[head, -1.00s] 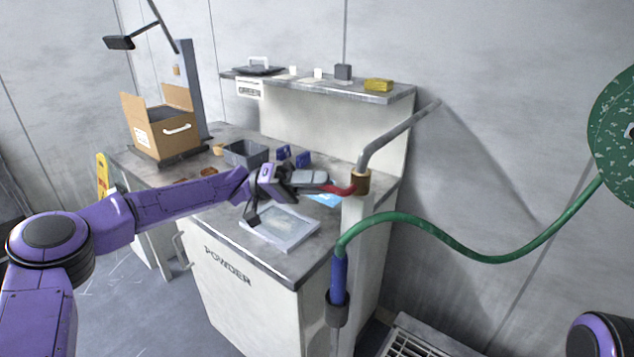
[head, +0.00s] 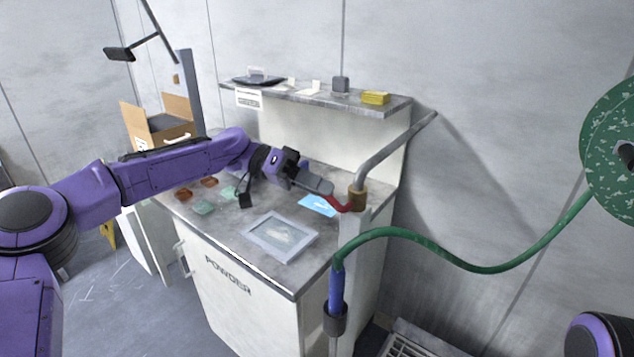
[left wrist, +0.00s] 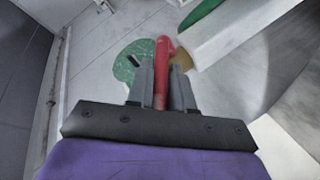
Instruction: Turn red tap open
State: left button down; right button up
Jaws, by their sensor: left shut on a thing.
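The red tap handle (head: 338,204) sticks out to the left from a brass-coloured fitting (head: 358,198) on top of a pale post. A grey pipe (head: 392,144) rises from the fitting toward the wall. My left gripper (head: 324,191) is at the handle, coming from the left. In the left wrist view the red handle (left wrist: 161,72) stands between the two grey fingers of my left gripper (left wrist: 162,92), which are shut on it. The handle's far end meets the brass fitting (left wrist: 182,60). Only a purple part of my right arm shows at the lower right; its gripper is out of view.
The bench (head: 285,278) marked POWDER carries a framed tray (head: 255,248), a light blue sheet (head: 316,205) and small coloured pieces. A shelf (head: 330,97) and cardboard box (head: 132,122) stand behind. A green hose (head: 480,268) runs from the post's blue sleeve (head: 336,290) to a green disc (head: 612,150).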

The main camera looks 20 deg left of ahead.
aim_at(344, 209)
pick_arm(q)
jog(key=d+r+y+p, duration=0.1)
jog(key=y+p, duration=0.1)
jog(key=p, duration=0.1)
jog(key=s+d+r+m+t+y+p, duration=0.1)
jog(key=y+p, duration=0.2)
jog(key=d+r+y+p, duration=0.1)
jog(key=y+p, duration=0.1)
jog(key=p, duration=0.1)
jog(key=shift+s+d+r+m+t+y, duration=0.15)
jog(key=shift+d+r+m+t+y, duration=0.15)
jog(key=shift+r+m+t, duration=0.1)
jog(key=shift+s+d+y+p, duration=0.15)
jog(key=shift+d+y+p, duration=0.35)
jog(key=shift+y+p, duration=0.45)
jog(key=shift+s+d+f+m+t+y+p, duration=0.25)
jog(key=shift+d+t+y+p, duration=0.2)
jog(key=shift+y+p, duration=0.3)
jog(key=c, duration=1.1)
grip_release()
